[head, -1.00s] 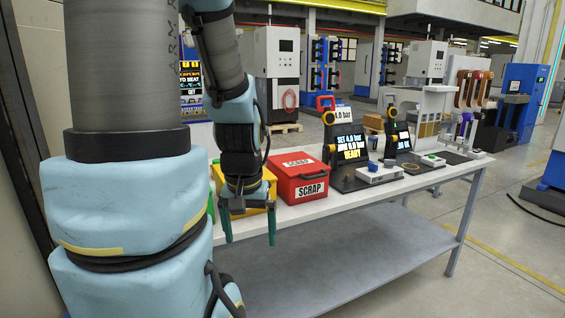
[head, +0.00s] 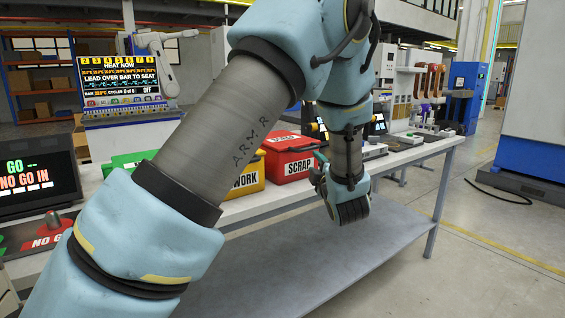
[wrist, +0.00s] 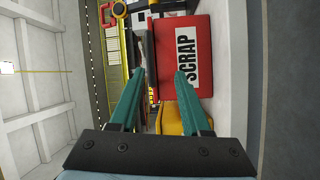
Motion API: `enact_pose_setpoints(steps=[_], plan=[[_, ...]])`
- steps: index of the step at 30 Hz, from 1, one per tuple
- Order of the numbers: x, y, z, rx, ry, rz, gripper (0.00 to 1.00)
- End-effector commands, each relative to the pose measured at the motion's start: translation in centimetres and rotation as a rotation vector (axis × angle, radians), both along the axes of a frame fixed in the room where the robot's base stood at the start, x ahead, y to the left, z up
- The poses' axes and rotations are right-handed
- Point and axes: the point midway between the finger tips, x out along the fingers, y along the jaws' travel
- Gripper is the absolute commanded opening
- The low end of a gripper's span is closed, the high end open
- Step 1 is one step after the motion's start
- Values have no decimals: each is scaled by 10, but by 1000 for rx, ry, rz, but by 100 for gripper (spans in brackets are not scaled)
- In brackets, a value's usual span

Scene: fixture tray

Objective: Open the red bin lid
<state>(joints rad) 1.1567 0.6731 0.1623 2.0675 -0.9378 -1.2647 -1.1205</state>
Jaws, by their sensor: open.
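The red bin (head: 289,165) stands on the white bench in the head view, with a white SCRAP label on its front. Its red lid (head: 286,140) lies shut on top. In the wrist view the red bin (wrist: 173,82) appears turned sideways, beyond my fingertips. My gripper (head: 319,177) is at the bin's right front in the head view, partly hidden by its own wrist. In the wrist view my gripper (wrist: 160,74) has its two green fingers apart, with nothing held between them. I cannot tell whether a fingertip touches the bin.
A yellow bin (head: 247,178) stands left of the red bin, partly behind my arm. A green bin (head: 125,161) is further left. Screens and small fixtures stand along the bench (head: 405,153). The floor (head: 400,270) in front at right is clear.

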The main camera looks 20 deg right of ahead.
Motion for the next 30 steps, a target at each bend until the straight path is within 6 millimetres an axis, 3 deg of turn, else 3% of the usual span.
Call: enact_pose_setpoints(steps=[3, 8, 21, 30], plan=[[-23, -19, -4, -93, -88, 12, 47], [-27, -24, 2, -138, -128, 23, 47], [45, -31, 16, -134, -126, 24, 47], [73, -35, 19, -135, -125, 22, 47]])
